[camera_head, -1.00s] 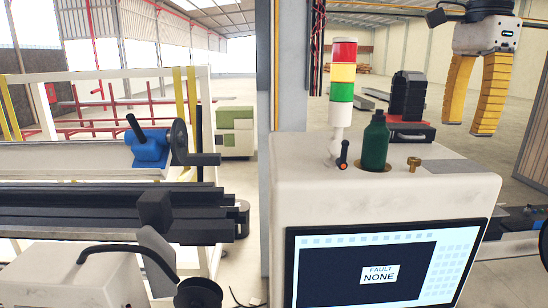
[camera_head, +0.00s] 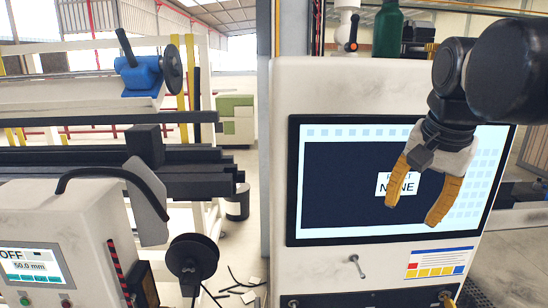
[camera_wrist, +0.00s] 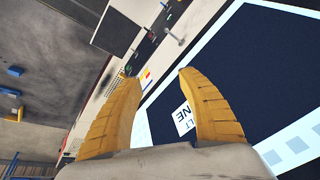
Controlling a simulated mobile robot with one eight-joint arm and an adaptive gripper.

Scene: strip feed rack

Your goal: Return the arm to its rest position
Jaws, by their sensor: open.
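My gripper (camera_head: 412,203) hangs in front of the cabinet's screen in the head view, at the right. Its two yellow-orange fingers point down and are spread apart with nothing between them. My dark arm comes in from the upper right above it. In the wrist view my gripper (camera_wrist: 158,78) also shows open and empty, with the screen (camera_wrist: 250,75) behind and beside the right finger. The screen (camera_head: 335,190) reads "NONE" in a white box, partly covered by a finger.
The white cabinet (camera_head: 310,95) stands close behind my gripper, with a green bottle (camera_head: 388,32) on top. At the left are a control box (camera_head: 70,225) reading "OFF" and "50.0 mm", a black reel (camera_head: 192,257), dark rails (camera_head: 60,162) and a blue clamp (camera_head: 142,76).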

